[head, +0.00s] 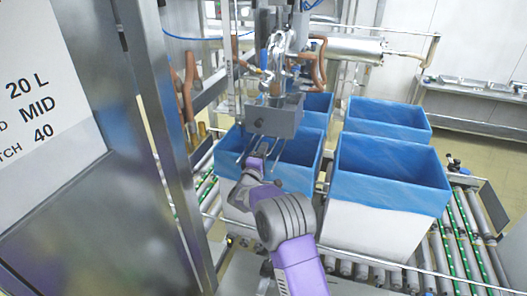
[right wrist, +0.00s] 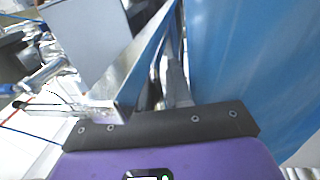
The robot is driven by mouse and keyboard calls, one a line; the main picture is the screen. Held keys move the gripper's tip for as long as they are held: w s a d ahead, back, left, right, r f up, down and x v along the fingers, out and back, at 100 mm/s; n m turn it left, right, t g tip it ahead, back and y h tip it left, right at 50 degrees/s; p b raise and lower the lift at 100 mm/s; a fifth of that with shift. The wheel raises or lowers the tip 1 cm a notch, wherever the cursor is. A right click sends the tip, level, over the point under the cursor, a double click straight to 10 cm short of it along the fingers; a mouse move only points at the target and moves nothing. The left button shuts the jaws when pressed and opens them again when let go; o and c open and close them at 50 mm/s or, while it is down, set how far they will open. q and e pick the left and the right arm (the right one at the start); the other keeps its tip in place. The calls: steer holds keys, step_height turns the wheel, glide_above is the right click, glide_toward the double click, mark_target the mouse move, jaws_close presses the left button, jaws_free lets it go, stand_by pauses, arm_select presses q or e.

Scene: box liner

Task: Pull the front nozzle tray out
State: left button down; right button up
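The front nozzle tray appears to be the grey box-shaped part (head: 276,119) under the filling head, with a small round knob on its front face. Thin metal rods stick out below it, over a blue-lined box. My right gripper (head: 260,153) is just below and in front of the grey part, above the near-left blue liner. I cannot tell if it touches the tray. In the right wrist view, metal finger parts (right wrist: 158,75) rise from the dark palm, beside blue liner. The fingertip gap and any grip are unclear. My left gripper is not in view.
White boxes with blue liners (head: 390,160) stand on a roller conveyor (head: 468,235). The near-left liner (head: 303,165) lies under the grey part. A steel cabinet or post (head: 150,90) blocks the left. Hoses and a metal cylinder (head: 350,48) surround the filling head.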

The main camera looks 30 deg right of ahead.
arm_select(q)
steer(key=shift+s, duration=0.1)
arm_select(e)
steer(key=shift+w+d+r, duration=0.1)
steer(key=shift+w+d, duration=0.05)
steer(key=shift+d, duration=0.05)
jaws_close()
steer(key=shift+a, duration=0.1)
